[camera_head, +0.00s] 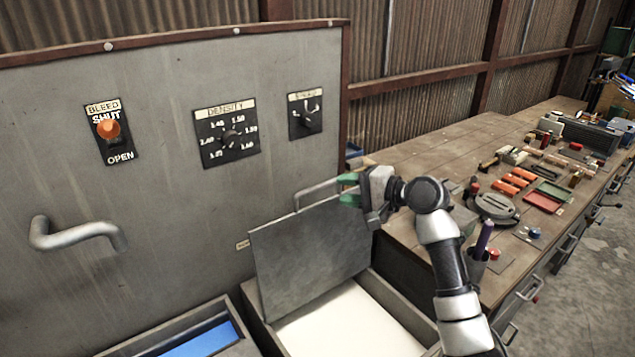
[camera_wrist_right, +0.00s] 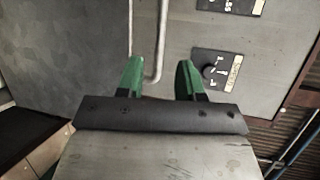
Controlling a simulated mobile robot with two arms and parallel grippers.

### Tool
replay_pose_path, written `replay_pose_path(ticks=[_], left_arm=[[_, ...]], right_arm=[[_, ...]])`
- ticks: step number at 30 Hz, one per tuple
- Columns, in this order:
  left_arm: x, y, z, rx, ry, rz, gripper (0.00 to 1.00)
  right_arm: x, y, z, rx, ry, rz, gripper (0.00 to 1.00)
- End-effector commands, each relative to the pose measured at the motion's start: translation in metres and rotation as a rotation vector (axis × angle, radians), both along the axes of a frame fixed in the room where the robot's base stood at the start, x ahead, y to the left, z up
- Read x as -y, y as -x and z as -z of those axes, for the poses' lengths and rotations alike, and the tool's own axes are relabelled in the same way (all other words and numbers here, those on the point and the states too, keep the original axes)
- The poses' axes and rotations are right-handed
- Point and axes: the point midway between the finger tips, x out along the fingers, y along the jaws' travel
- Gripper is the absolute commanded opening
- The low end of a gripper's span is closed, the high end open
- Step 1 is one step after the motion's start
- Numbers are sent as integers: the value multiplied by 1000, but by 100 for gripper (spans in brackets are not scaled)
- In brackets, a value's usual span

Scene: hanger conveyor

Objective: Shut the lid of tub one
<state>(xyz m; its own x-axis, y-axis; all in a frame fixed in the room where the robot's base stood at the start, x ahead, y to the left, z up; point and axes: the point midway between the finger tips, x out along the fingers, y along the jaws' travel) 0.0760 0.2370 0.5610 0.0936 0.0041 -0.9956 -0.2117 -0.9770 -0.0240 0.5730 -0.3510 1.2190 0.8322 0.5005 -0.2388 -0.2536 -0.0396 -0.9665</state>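A grey metal lid (camera_head: 310,250) stands steeply raised at the back of a tub (camera_head: 262,322) with a white inside or contents. A thin bar handle (camera_head: 318,190) runs along the lid's top edge. My right gripper (camera_head: 349,190), with green fingertips, is at the right end of this handle. In the right wrist view, the handle (camera_wrist_right: 161,45) reaches down between the fingers of the right gripper (camera_wrist_right: 160,78), with gaps on both sides, so it is open. A small tag beside the lid is too small to read. My left gripper is not in view.
A grey panel (camera_head: 180,190) behind has an orange-knobbed bleed switch (camera_head: 108,129), dials and a thick bent handle (camera_head: 75,235). A second tub with blue inside (camera_head: 205,342) is at lower left. A cluttered workbench (camera_head: 420,170) stands right.

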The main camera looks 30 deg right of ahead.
Motion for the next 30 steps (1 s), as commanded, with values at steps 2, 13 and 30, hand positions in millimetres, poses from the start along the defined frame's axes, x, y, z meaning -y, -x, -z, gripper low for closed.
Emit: replay_pose_path(ticks=[2, 13, 30], left_arm=[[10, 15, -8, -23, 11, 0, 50], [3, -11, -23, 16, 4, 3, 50], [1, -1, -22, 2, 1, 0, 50]], right_arm=[[-10, -14, 0, 0, -3, -3, 37], [-33, -54, 15, 0, 2, -2, 37], [-35, -56, 17, 0, 3, -1, 0]])
